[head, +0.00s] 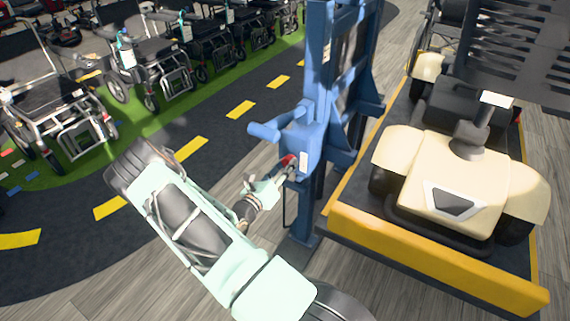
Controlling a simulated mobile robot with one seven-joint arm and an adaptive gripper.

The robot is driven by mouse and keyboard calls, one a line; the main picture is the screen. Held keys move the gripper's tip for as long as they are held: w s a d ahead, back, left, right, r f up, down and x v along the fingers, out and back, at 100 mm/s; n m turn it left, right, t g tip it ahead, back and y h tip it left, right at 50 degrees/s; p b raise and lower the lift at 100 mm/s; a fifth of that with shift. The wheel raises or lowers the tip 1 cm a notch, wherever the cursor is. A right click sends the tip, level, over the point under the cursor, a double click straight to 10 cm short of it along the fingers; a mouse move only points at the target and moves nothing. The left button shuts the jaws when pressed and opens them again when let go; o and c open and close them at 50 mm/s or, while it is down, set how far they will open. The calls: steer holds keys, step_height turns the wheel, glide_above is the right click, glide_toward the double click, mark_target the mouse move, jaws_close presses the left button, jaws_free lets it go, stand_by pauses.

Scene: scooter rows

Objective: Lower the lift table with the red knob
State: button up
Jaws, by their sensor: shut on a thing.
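The lift table stands right of centre in the head view, with a blue upright frame (318,60) and a low platform with a yellow edge (430,262). A cream scooter (450,178) sits on the platform. The red knob (289,160) is on the blue housing at the front of the upright. My gripper (284,170) reaches it from the lower left and is shut on the knob. The fingers partly hide the knob, so its exact turn cannot be told.
A blue cylinder handle (264,131) sticks out left of the housing, close above my gripper. Several walkers and wheelchairs (150,55) stand on green floor at the back left. A dark lane with yellow dashes (190,149) and bare wooden floor lie left of the lift.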

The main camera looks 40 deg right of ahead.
steer(key=n+p, duration=0.1)
steer(key=n, duration=0.4)
steer(key=shift+n+p, duration=0.3)
steer(key=shift+f+n+p, duration=0.1)
steer(key=shift+n+p, duration=0.3)
steer(key=shift+n, duration=1.6)
steer(key=o, duration=1.1)
steer(key=shift+a, duration=0.15)
steer(key=v, duration=1.1)
steer(key=shift+s+a, duration=0.2)
steer(key=shift+a, duration=0.15)
